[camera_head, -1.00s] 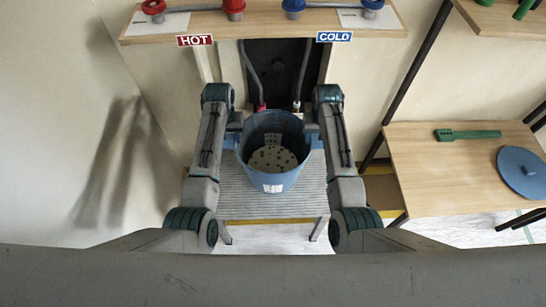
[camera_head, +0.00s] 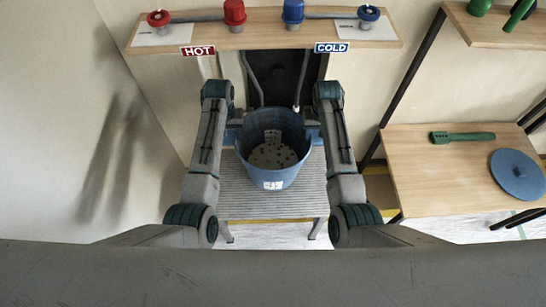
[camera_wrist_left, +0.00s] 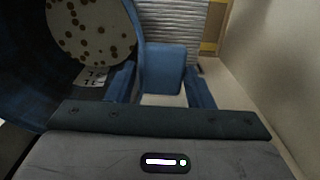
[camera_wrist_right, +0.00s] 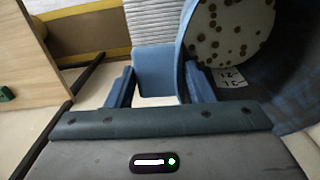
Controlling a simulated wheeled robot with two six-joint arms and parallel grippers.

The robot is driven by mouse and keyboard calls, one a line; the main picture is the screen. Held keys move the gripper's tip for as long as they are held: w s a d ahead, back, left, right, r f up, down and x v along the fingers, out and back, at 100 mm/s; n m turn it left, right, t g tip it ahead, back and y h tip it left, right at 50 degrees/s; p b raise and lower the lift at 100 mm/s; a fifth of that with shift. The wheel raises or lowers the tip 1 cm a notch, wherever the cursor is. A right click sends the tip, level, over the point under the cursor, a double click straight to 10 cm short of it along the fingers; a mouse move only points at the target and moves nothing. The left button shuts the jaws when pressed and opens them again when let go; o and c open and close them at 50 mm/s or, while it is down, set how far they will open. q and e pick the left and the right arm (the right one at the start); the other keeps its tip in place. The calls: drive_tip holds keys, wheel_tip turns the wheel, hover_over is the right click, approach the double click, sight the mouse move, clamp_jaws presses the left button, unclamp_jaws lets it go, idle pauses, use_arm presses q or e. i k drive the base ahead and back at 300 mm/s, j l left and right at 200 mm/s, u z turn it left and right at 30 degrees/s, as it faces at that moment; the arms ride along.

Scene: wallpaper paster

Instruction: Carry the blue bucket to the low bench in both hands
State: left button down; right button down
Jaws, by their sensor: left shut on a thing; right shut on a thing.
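The blue bucket (camera_head: 273,177) is upright between my two grippers, with a pale, dark-spotted area inside. It overlaps the grey ribbed low bench (camera_head: 240,204) in the head view; I cannot tell whether its hidden base touches the bench. My left gripper (camera_head: 236,131) is shut on a blue tab at the bucket's left side; the tab (camera_wrist_left: 163,68) shows between the fingers in the left wrist view. My right gripper (camera_head: 312,131) is shut on the matching tab at the right side, and that tab (camera_wrist_right: 153,68) shows in the right wrist view.
Above and behind is a wooden shelf (camera_head: 265,38) with red and blue taps and HOT (camera_head: 198,51) and COLD (camera_head: 332,47) signs. Hoses hang behind the bucket. A wooden table (camera_head: 440,180) at right holds a green tool (camera_head: 462,137) and blue disc (camera_head: 518,174).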

sight(436, 179)
drive_tip(key=k, duration=0.45)
drive_tip(key=k+z, duration=0.1)
drive_tip(key=z, duration=0.25)
drive_tip(key=k+z, duration=0.1)
drive_tip(key=z, duration=0.2)
drive_tip(key=i+l+z, duration=0.1)
drive_tip(key=z, duration=0.3)
drive_tip(key=i+z, duration=0.1)
drive_tip(key=z, duration=0.25)
drive_tip(key=i+j, duration=0.1)
drive_tip(key=i, duration=1.15)
